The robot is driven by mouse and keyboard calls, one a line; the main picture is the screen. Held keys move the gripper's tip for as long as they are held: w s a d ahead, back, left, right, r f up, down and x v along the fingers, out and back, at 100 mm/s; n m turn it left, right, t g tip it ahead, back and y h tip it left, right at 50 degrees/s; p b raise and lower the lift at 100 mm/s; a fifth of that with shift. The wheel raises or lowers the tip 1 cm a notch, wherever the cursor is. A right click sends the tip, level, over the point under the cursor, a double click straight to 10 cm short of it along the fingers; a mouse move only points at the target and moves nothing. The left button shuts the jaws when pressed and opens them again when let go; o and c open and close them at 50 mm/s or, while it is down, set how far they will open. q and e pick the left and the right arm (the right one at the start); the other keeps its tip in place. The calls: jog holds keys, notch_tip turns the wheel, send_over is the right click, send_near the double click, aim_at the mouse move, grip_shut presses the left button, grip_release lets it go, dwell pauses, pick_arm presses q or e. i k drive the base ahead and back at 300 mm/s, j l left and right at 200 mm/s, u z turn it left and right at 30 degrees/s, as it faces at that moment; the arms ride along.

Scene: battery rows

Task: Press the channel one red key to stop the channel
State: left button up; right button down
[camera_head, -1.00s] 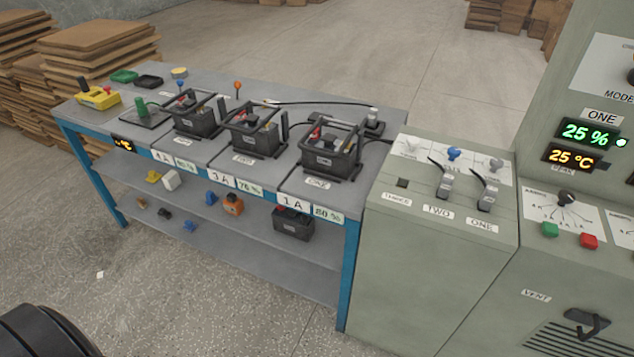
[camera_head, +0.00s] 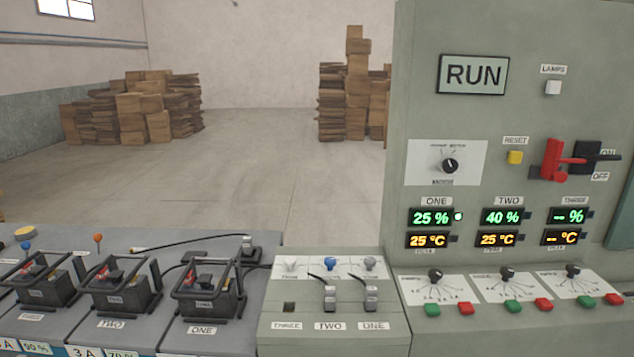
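The channel one red key (camera_head: 465,308) is on the sloped lower panel of the grey-green cabinet. It sits right of the channel one green key (camera_head: 432,310), below the leftmost rotary knob (camera_head: 435,275). The channel ONE display (camera_head: 430,217) above reads 25 % in green, with a lit white lamp (camera_head: 458,216) beside it. The temperature display (camera_head: 427,240) under it reads 25 °C in amber. Neither of my grippers is in view.
Channel TWO's red key (camera_head: 543,304) and channel three's red key (camera_head: 613,299) sit further right. A RUN sign (camera_head: 473,75), yellow RESET button (camera_head: 515,157) and red lever (camera_head: 552,160) are above. Batteries, including battery ONE (camera_head: 208,290), stand on the left bench.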

aim_at(465, 307)
jog(key=i+j+z, duration=1)
jog(key=j, duration=0.35)
jog(key=i+l, duration=0.05)
jog(key=i, duration=0.05)
